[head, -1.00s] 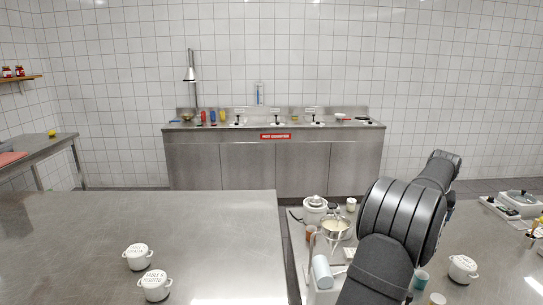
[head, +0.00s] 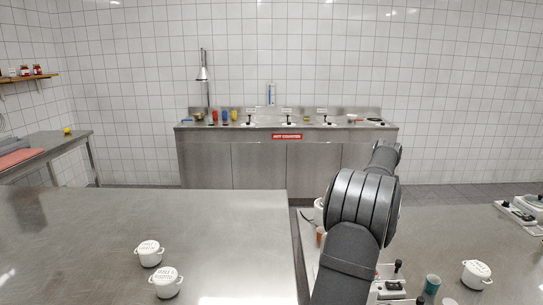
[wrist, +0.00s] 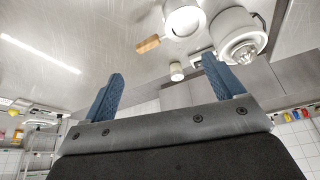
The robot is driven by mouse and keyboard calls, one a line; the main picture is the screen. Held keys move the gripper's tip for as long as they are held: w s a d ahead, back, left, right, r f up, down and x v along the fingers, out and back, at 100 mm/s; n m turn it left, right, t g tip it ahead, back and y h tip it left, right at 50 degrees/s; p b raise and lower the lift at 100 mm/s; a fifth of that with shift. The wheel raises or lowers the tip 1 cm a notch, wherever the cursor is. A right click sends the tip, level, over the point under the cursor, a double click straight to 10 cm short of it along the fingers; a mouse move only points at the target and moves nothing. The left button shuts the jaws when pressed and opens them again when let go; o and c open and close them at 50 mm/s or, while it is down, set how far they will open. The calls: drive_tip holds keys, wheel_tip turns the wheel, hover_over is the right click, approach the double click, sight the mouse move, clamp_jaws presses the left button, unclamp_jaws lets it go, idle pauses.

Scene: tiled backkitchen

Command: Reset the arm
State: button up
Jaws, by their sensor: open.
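My gripper (wrist: 161,85) shows in the wrist view with its two blue ridged fingers spread wide and nothing between them. In the head view my dark grey arm rises from the lower middle right, and its far end points toward the back counter. The fingers cannot be made out there. In the wrist view a white pot with a metal knob (wrist: 238,38), a pan with a wooden handle (wrist: 183,18) and a small white cup (wrist: 176,71) lie beyond the fingers, apart from them.
Two white lidded pots (head: 149,254) (head: 166,283) stand on the left steel table (head: 220,225). Another white pot (head: 476,274) and a teal cup (head: 432,285) stand on the right. My arm hides part of the middle cookware.

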drive_tip(key=shift+w+a+n, duration=0.15)
drive_tip(key=shift+w+a, duration=0.3)
drive_tip(key=shift+a, duration=0.45)
drive_tip(key=shift+w+a+n, duration=0.15)
drive_tip(key=shift+w+a, duration=0.25)
drive_tip(key=shift+a, duration=0.45)
drive_tip(key=shift+c, duration=0.3)
